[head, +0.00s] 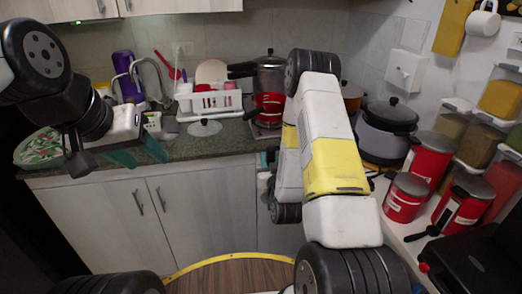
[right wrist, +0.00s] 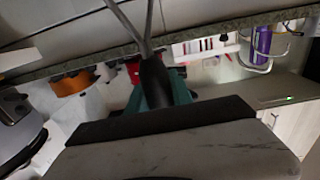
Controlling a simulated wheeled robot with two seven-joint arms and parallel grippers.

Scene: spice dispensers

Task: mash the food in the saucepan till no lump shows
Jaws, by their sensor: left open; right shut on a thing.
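My right gripper (right wrist: 158,88) is shut on the black handle of the masher (right wrist: 153,75) in the right wrist view. Thin metal rods run from the handle out of the top of that view; the mashing end is out of sight. In the head view my right arm hides this gripper. My left gripper (head: 138,156) is open and empty, with teal fingers, in front of the counter at left. A red pot (head: 268,103) stands by a tall metal pot at the back. I cannot tell which vessel is the saucepan, and no food shows.
A white dish rack (head: 212,103), a purple bottle (head: 127,76) and a glass lid (head: 205,127) are on the back counter (head: 190,148). A grey cooker (head: 387,128) and red canisters (head: 405,198) crowd the right counter.

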